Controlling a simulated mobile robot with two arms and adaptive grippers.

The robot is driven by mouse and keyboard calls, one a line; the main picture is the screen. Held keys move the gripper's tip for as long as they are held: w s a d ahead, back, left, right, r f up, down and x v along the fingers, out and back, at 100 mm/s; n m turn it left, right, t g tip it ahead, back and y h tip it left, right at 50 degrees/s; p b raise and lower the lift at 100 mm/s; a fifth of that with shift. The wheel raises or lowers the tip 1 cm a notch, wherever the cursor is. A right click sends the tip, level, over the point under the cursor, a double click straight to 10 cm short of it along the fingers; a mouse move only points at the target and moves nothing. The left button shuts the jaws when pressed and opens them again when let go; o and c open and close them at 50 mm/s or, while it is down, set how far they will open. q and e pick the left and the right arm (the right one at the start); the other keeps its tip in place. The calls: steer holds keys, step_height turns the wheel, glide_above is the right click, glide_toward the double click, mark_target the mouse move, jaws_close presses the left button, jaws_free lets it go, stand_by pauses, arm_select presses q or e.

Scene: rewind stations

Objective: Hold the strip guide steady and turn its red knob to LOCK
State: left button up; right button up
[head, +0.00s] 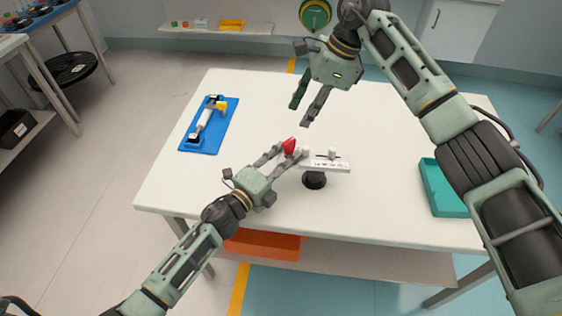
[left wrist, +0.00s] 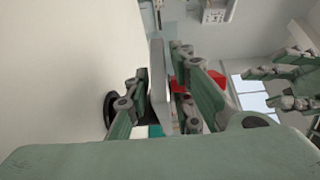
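The strip guide (head: 333,167) is a pale plate with dark marks on a black round foot (head: 314,180), on the white table. Its red knob (head: 289,147) is at its left end. In the left wrist view the plate (left wrist: 157,85) is seen edge-on between the fingers of my left gripper (left wrist: 158,62), which appear to touch both faces. The knob there (left wrist: 214,82) is partly hidden behind a finger. My left gripper also shows in the head view (head: 285,157). My right gripper (head: 301,112) is open and empty, above the table behind the guide. The knob's setting is unreadable.
A blue tray (head: 190,147) with a white and yellow device lies at the table's left. A teal tray (head: 444,203) is at the right, near my right arm. An orange bin (head: 262,245) is under the front edge. The table's back middle is clear.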

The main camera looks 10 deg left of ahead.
arm_select(q)
steer(key=shift+c, duration=0.5)
jaws_close()
